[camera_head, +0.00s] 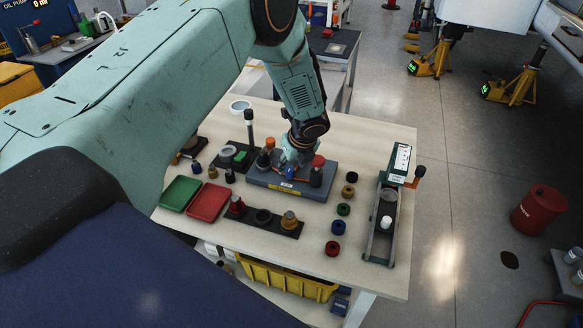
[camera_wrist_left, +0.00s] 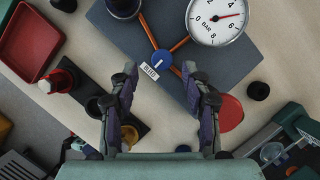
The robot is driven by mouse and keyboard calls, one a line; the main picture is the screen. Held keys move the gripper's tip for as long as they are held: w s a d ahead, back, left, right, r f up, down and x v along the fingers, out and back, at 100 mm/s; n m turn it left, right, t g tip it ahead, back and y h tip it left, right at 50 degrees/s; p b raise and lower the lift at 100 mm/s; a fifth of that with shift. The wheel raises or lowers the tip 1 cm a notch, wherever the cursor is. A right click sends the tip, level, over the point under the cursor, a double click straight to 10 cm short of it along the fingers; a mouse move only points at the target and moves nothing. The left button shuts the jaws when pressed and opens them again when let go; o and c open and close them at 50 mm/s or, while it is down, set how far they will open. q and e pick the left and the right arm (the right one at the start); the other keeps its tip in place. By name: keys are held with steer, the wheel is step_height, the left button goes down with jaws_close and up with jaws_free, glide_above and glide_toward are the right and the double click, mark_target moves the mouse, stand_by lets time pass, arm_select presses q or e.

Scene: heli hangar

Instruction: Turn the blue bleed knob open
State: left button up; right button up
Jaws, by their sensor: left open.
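The blue bleed knob (camera_wrist_left: 162,60) is a small round knob with a white line across its top, on a grey base plate (camera_wrist_left: 115,35). A white label reading BLEED lies beside it, and orange pipes run from it. It also shows in the head view (camera_head: 289,173), just below my left gripper (camera_head: 294,160). In the wrist view my left gripper (camera_wrist_left: 160,76) is open, with a finger on either side of the knob's near side. Whether the fingers touch it I cannot tell. A round BAR gauge (camera_wrist_left: 217,20) with a red needle stands beside it. My right gripper is not in view.
On the wooden table (camera_head: 290,245), a green tray (camera_head: 180,193) and a red tray (camera_head: 208,201) stand left. A dark holder (camera_head: 262,227) is in front. Several coloured caps (camera_head: 337,227) and a metal fixture (camera_head: 381,225) with an orange handle stand right.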

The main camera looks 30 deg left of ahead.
mark_target(290, 169)
arm_select(q)
steer(key=x, duration=0.3)
steer(key=shift+r, duration=0.1)
steer(key=shift+w+f, duration=0.35)
steer(key=shift+f, duration=0.1)
steer(key=shift+s+r, duration=0.2)
steer(key=shift+s, duration=0.05)
steer(key=shift+w+f, duration=0.2)
steer(key=shift+w, duration=0.05)
steer(key=c, duration=0.6)
steer(key=shift+a+r, duration=0.1)
jaws_close()
